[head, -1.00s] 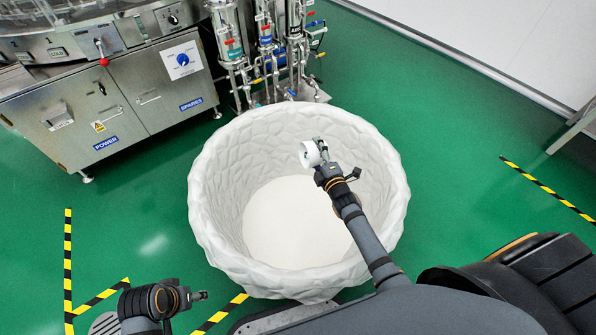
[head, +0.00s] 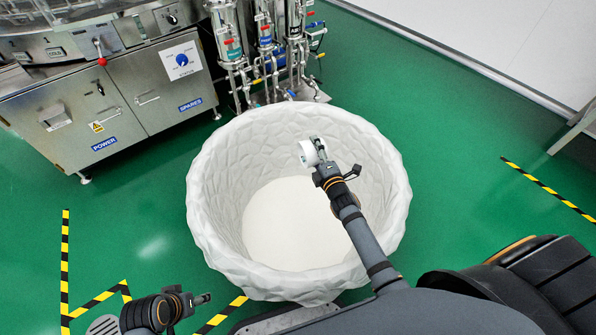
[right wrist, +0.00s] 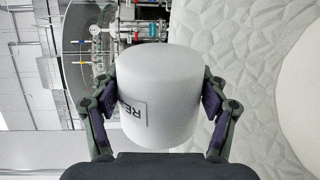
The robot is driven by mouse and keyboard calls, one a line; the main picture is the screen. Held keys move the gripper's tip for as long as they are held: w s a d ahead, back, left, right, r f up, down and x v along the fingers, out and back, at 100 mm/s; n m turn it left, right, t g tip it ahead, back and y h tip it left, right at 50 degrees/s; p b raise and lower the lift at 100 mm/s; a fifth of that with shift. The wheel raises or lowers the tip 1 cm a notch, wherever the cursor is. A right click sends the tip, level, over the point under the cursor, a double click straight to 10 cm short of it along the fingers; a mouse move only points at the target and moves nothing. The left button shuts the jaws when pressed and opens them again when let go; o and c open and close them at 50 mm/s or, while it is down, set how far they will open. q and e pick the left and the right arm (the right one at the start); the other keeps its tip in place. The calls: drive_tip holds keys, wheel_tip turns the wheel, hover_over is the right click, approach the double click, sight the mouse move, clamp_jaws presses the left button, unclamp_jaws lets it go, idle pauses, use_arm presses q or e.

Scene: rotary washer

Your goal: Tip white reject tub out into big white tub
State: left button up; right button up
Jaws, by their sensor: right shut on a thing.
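The white reject tub (head: 309,153) is held over the big white tub (head: 207,215), inside the ring of its rim as the head view sees it. My right gripper (head: 320,160) is shut on the reject tub. In the right wrist view the reject tub (right wrist: 157,95) sits between both finger pads of the gripper (right wrist: 157,100), with part of a dark-lettered label showing upside down. The reject tub looks tipped onto its side; its contents are not visible. The bare pale floor of the big tub shows. My left gripper (head: 203,299) is low at the left, apart from the tub, its jaws too small to judge.
A steel washer cabinet (head: 120,110) stands at the upper left. Piping and filter housings (head: 265,50) stand just behind the big tub. Yellow-black floor tape (head: 65,260) marks the green floor (head: 450,130), which is clear on both sides of the tub.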

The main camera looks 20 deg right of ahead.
use_arm(q)
drive_tip(key=shift+w+d+f, duration=0.1)
drive_tip(key=shift+w+f, duration=0.1)
drive_tip(key=shift+f, duration=0.2)
use_arm(e)
drive_tip(key=shift+a+r+n, duration=0.15)
drive_tip(key=shift+n, duration=0.25)
use_arm(q)
drive_tip(key=shift+s+f+t+b, duration=0.2)
drive_tip(key=shift+f+t+b, duration=0.05)
drive_tip(key=shift+t+b, duration=0.1)
use_arm(e)
drive_tip(key=shift+a+r+n, duration=0.15)
drive_tip(key=shift+a+n, duration=0.05)
drive_tip(key=shift+n, duration=0.1)
use_arm(q)
drive_tip(key=shift+w+d, duration=0.1)
drive_tip(key=shift+w, duration=0.2)
use_arm(e)
drive_tip(key=shift+a+r+n, duration=0.15)
drive_tip(key=shift+a+n, duration=0.05)
drive_tip(key=shift+n, duration=0.2)
drive_tip(key=shift+a+r+n, duration=0.1)
drive_tip(key=shift+a+n, duration=0.05)
drive_tip(key=shift+n, duration=0.15)
